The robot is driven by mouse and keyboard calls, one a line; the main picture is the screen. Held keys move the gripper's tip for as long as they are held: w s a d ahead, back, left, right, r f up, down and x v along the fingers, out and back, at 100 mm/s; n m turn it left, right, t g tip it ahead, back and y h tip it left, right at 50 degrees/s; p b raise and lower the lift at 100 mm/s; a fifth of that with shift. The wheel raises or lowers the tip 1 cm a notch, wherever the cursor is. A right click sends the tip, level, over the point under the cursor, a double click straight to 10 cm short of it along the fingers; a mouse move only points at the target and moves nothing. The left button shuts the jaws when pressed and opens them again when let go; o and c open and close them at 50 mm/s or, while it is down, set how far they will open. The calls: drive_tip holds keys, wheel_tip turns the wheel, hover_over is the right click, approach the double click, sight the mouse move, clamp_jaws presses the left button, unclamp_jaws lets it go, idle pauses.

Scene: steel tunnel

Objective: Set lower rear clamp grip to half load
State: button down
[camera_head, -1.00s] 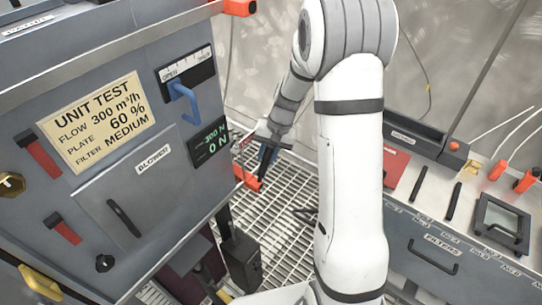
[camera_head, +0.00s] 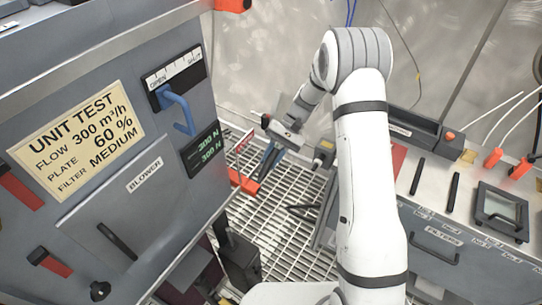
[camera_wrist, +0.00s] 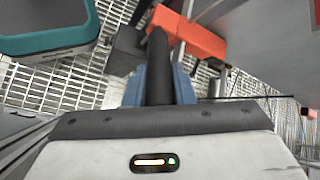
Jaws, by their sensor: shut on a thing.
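In the wrist view, my gripper (camera_wrist: 159,84) has its blue fingers closed on both sides of an upright black handle (camera_wrist: 157,55). An orange clamp part (camera_wrist: 190,33) lies just beyond the handle. In the head view, my gripper (camera_head: 269,158) is low beside the blower unit, above the floor grating, next to the orange clamp part (camera_head: 243,181). The handle itself is too small to make out there. A green readout (camera_head: 207,149) on the unit shows 300 N on its upper line and 300 N on its lower line.
The grey blower unit (camera_head: 90,190) with a UNIT TEST plate (camera_head: 76,146) fills the left. A bench with a filter drawer (camera_head: 440,240) stands on the right. Grating floor (camera_head: 285,215) lies between.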

drive_tip(key=shift+w+d+r, duration=0.1)
drive_tip(key=shift+w, duration=0.2)
drive_tip(key=c, duration=1.5)
unclamp_jaws()
drive_tip(key=shift+o, duration=1.3)
drive_tip(key=shift+s, duration=0.1)
drive_tip(key=v, duration=0.7)
drive_tip(key=shift+r, duration=0.2)
drive_tip(key=shift+d, duration=0.15)
